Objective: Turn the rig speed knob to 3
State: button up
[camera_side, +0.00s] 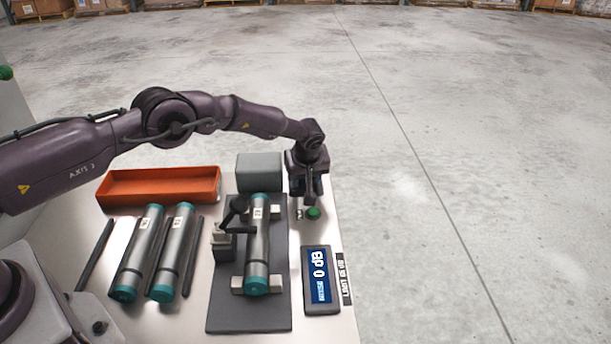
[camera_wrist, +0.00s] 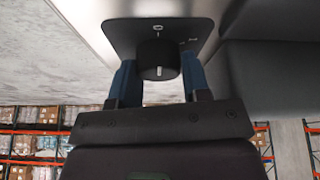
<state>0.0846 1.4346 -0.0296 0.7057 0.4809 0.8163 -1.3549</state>
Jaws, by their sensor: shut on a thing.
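The black rig speed knob (camera_wrist: 158,52) shows in the wrist view on a grey plate (camera_wrist: 122,30). It has a white line on its near face, pointing down in the picture. A 0-like mark stands on the plate above the knob, and another mark to its right is too small to read. My gripper (camera_wrist: 159,75) has its blue fingers on both sides of the knob, shut on it. In the side view my gripper (camera_side: 308,190) points down at the table's right edge, behind a green button (camera_side: 314,212); the knob is hidden there.
Two similar cylinders (camera_side: 138,250) lie left. An orange tray (camera_side: 160,187) and a grey box (camera_side: 259,172) stand behind.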

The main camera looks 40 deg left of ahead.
jog(key=m, duration=0.3)
jog(key=shift+t+h, duration=0.4)
jog(key=o, duration=0.9)
jog(key=v, duration=1.3)
